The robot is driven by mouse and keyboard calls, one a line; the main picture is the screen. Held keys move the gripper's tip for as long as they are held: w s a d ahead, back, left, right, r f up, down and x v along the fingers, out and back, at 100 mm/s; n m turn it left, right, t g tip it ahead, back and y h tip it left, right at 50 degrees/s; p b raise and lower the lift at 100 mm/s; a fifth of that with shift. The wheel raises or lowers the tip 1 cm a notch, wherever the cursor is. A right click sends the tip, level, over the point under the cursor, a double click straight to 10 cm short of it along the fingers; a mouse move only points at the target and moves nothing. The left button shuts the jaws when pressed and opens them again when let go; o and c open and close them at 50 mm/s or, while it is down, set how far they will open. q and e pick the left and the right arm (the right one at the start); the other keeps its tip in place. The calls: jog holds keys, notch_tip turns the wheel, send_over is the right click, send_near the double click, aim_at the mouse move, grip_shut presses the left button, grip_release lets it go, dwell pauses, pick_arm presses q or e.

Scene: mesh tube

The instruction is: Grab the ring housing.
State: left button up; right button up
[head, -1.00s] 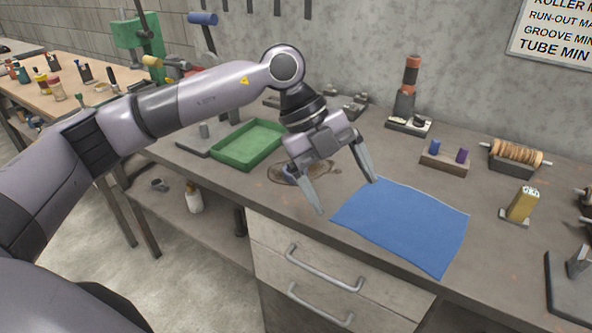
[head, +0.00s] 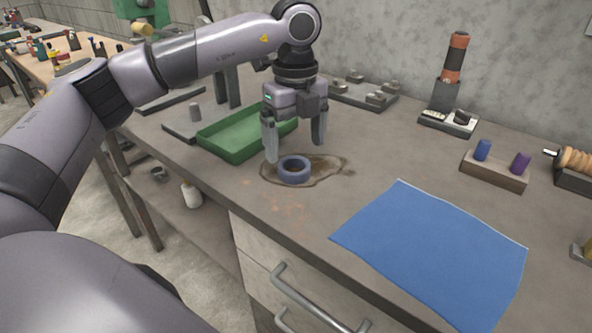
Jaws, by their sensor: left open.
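The ring housing looks to be the blue-grey ring (head: 295,178), lying flat on the workbench in a brownish wet-looking stain (head: 330,166). Its central hole faces up. My left gripper (head: 295,150) is open and empty, pointing down. Its two fingers are just behind and above the ring in the picture, one near each side. I cannot tell whether either finger touches the ring; they appear apart from it. My right gripper is not in view.
A green tray (head: 228,142) stands just left of the gripper. A blue cloth (head: 430,255) lies on the bench to the right. A wooden block (head: 492,172) with blue and purple pegs and a black-and-orange tool (head: 450,80) stand farther back. The bench's front edge is close to the ring.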

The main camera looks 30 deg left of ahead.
aim_at(294, 159)
pick_arm(q)
notch_tip(294, 159, down, 5)
jog(key=shift+s+r, duration=0.15)
jog(key=shift+r, duration=0.1)
jog(key=c, duration=1.4)
